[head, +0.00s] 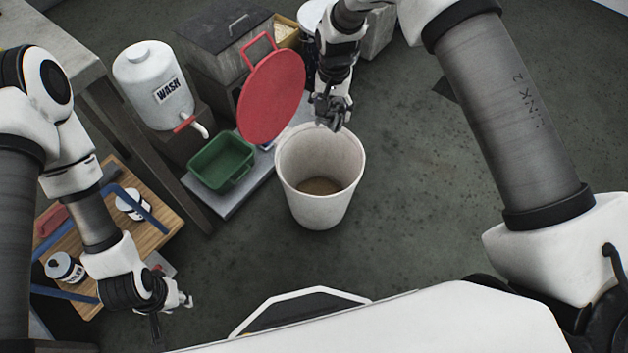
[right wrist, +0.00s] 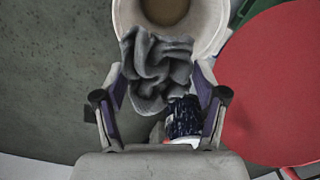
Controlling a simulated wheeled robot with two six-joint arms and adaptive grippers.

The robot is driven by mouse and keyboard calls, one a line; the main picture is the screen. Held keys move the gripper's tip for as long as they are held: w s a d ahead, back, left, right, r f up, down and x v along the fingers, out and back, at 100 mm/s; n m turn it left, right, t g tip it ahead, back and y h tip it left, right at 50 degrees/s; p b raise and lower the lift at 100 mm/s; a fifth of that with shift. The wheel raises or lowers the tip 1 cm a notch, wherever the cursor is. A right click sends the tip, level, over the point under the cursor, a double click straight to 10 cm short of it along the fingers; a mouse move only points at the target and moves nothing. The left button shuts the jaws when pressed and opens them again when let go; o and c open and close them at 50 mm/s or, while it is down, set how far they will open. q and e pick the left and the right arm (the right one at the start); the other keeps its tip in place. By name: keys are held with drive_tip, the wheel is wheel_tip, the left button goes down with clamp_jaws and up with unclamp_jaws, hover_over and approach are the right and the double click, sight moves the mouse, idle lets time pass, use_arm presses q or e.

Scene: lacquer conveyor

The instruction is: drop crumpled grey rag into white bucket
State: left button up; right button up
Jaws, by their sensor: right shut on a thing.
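The white bucket (head: 320,213) stands open on the floor in the middle of the head view, with a brownish patch at its bottom. Its rim also shows at the top of the right wrist view (right wrist: 212,28). My right gripper (head: 333,115) is above the bucket's far rim, shut on the crumpled grey rag (right wrist: 155,68). In the right wrist view the rag hangs between the fingers and overlaps the bucket's near rim. My left gripper (head: 184,300) is low at the left, away from the bucket; its finger opening is unclear.
A red lid (head: 272,95) stands tilted behind the bucket. A green tub (head: 222,163) sits to its left. A white WASH tank (head: 152,85) with a tap is farther left. A wooden board (head: 160,222) with labelled jars lies under my left arm. The floor right of the bucket is clear.

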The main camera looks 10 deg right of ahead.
use_arm(q)
wheel_tip(320, 180, down, 14)
drive_tip(key=b, duration=1.1)
drive_tip(key=shift+f, duration=0.2)
use_arm(e)
wheel_tip(320, 180, down, 18)
drive_tip(key=w+m, duration=0.1)
drive_tip(key=shift+w+a+m, duration=0.25)
drive_tip(key=shift+w+m, duration=0.15)
drive_tip(key=o, duration=1.1)
drive_tip(key=shift+r, duration=0.1)
wheel_tip(320, 180, up, 12)
drive_tip(key=shift+d+f, duration=0.1)
